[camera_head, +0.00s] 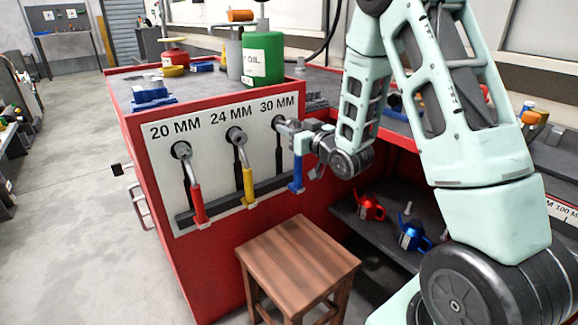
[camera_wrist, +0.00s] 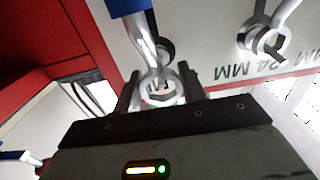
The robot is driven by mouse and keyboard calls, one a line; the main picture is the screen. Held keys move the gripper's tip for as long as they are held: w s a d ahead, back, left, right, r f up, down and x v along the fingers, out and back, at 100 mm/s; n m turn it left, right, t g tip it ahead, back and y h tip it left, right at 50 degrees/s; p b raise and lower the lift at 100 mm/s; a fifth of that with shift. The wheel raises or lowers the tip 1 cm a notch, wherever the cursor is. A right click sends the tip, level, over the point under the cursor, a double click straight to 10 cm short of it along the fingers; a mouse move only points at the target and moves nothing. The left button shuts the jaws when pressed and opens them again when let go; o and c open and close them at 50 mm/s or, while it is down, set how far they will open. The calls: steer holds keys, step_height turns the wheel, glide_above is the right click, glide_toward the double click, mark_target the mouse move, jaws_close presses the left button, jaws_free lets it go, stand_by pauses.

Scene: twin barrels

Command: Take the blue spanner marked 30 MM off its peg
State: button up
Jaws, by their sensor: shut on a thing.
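The blue spanner (camera_head: 297,174) hangs at the 30 MM label at the right end of the white panel (camera_head: 219,128), blue handle down. My gripper (camera_head: 298,133) is at its upper end, in front of the panel. In the wrist view, where the label text is upside down, my gripper (camera_wrist: 158,88) is shut on the spanner's ring head, with the metal shank and blue handle (camera_wrist: 128,7) extending upward. A dark round part, perhaps the peg, shows behind the shank. I cannot tell whether the ring is still around the peg.
A red-handled spanner (camera_head: 197,203) hangs at 20 MM and a yellow-handled spanner (camera_head: 248,184) at 24 MM. A wooden stool (camera_head: 297,262) stands below the panel. A green can (camera_head: 263,60) stands on the bench above.

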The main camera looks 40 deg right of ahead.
steer(key=s, duration=0.1)
steer(key=s+p, duration=0.1)
steer(key=s, duration=0.3)
steer(key=shift+s+d+r+p, duration=0.1)
steer(key=shift+d+r+p, duration=0.05)
steer(key=shift+r+p, duration=0.15)
steer(key=shift+s+f+p, duration=0.1)
steer(key=shift+s+p, duration=0.25)
steer(key=shift+p, duration=0.8)
steer(key=s+p, duration=0.1)
steer(key=p, duration=0.2)
steer(key=shift+s+f, duration=0.1)
steer(key=shift+s, duration=0.05)
